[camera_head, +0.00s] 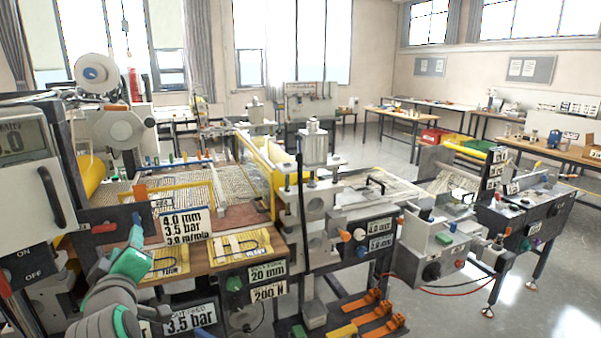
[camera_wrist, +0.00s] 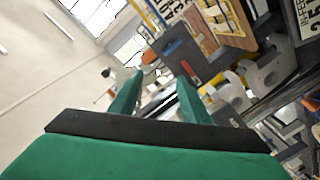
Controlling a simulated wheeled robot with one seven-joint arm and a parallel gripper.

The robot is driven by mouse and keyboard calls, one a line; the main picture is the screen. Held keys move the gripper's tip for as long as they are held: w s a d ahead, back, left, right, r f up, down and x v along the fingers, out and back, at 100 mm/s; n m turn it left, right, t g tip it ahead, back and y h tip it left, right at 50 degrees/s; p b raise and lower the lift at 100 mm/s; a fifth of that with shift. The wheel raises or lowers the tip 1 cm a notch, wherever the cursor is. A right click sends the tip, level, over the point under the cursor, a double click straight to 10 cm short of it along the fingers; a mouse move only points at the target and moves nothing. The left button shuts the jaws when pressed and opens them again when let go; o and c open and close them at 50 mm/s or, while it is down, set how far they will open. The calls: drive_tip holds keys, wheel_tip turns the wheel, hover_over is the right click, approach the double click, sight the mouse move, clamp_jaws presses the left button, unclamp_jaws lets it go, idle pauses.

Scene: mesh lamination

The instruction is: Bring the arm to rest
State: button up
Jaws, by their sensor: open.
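My gripper (camera_head: 137,228) shows at the lower left of the head view, at the end of my grey and green arm. It is in front of the lamination bench, close to the white sign reading 4.0 mm and 3.5 bar (camera_head: 187,225). In the wrist view, the two green fingers of my gripper (camera_wrist: 160,95) stand apart with nothing between them. The wrist picture is strongly tilted. I cannot tell from these frames whether the fingertips touch anything.
The bench (camera_head: 225,257) carries yellow-framed cards and labelled knobs. A grey control box (camera_head: 30,160) stands at the far left. A press column (camera_head: 316,190) rises right of centre. Orange pedals (camera_head: 370,315) lie low in front. Open floor (camera_head: 560,300) shows at the lower right.

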drive_tip(key=s+d+f+m+h, duration=0.1)
drive_tip(key=d+f+m, duration=0.1)
drive_tip(key=d+f, duration=0.5)
drive_tip(key=s+d+f+m, duration=0.1)
drive_tip(key=s+d+f, duration=0.1)
drive_tip(key=f, duration=0.9)
drive_tip(key=s+d+f+m+h, duration=0.1)
drive_tip(key=d+f+m, duration=0.1)
drive_tip(key=d+f, duration=0.5)
drive_tip(key=s+d+f+m+h, duration=0.1)
drive_tip(key=s+d+f, duration=0.2)
drive_tip(key=f, duration=0.2)
drive_tip(key=s+d+f+m, duration=0.2)
drive_tip(key=s+d+f, duration=0.1)
drive_tip(key=s+f, duration=0.15)
drive_tip(key=s+d+f+m+h, duration=0.1)
drive_tip(key=s+d+f+m, duration=0.15)
drive_tip(key=s+d, duration=0.4)
drive_tip(key=s+d+f+m+h, duration=0.1)
drive_tip(key=s+d+f+h, duration=0.1)
drive_tip(key=s+d+f, duration=0.45)
drive_tip(key=s+d+r+m+h, duration=0.1)
drive_tip(key=s+d+r, duration=0.1)
drive_tip(key=s, duration=0.6)
drive_tip(key=s+d+r+m+h, duration=0.1)
drive_tip(key=s+d+r, duration=0.1)
drive_tip(key=s, duration=0.6)
drive_tip(key=shift+s+r, duration=0.2)
drive_tip(key=shift+r, duration=0.2)
